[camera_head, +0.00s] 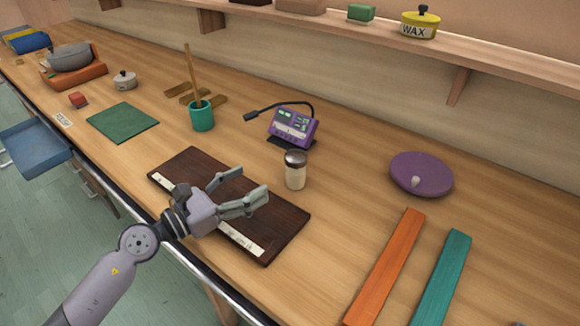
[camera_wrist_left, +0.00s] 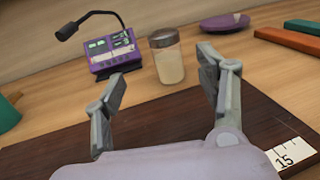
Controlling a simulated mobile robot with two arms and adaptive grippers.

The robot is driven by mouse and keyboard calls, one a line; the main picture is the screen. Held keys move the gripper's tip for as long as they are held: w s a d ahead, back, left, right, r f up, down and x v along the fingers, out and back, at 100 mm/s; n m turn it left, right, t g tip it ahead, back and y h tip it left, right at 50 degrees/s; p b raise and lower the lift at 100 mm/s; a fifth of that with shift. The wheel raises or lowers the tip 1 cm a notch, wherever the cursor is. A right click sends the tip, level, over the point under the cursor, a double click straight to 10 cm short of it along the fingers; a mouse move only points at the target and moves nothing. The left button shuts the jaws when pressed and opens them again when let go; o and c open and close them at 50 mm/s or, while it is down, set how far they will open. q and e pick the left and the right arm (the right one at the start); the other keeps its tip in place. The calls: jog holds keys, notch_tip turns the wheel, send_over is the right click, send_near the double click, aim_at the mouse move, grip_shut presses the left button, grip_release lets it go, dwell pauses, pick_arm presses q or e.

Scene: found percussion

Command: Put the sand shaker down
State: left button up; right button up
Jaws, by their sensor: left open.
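The sand shaker (camera_head: 295,171) is a clear jar with a dark cap and pale filling. It stands upright on the wooden bench, just past the far edge of a dark brown board (camera_head: 285,212). It also shows in the left wrist view (camera_wrist_left: 168,62), ahead of the fingers. My left gripper (camera_head: 258,192) is open and empty above the dark board, short of the shaker and apart from it. Its two fingers also show in the left wrist view (camera_wrist_left: 165,85), spread wide. My right gripper is in neither view.
A purple device with a bent microphone (camera_head: 292,126) stands behind the shaker. A purple disc (camera_head: 421,174) lies to the right. An orange bar (camera_head: 386,265) and a teal bar (camera_head: 442,280) lie at the front right. A teal cup (camera_head: 202,118) holds a stick. Bench between shaker and disc is clear.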

aim_at(287, 167)
pick_arm(q)
jog(key=p+x, duration=0.1)
jog(key=x, duration=0.6)
jog(key=shift+r, duration=0.1)
jog(key=x, duration=0.4)
jog(key=f+x, duration=0.1)
jog(key=x, duration=0.1)
jog(key=shift+d+p, duration=0.35)
jog(key=shift+p, duration=0.05)
jog(key=shift+s, duration=0.1)
jog(key=shift+a, duration=0.1)
jog(key=shift+c, duration=0.6)
jog(key=c, duration=1.3)
jog(key=shift+r, duration=0.1)
grip_shut()
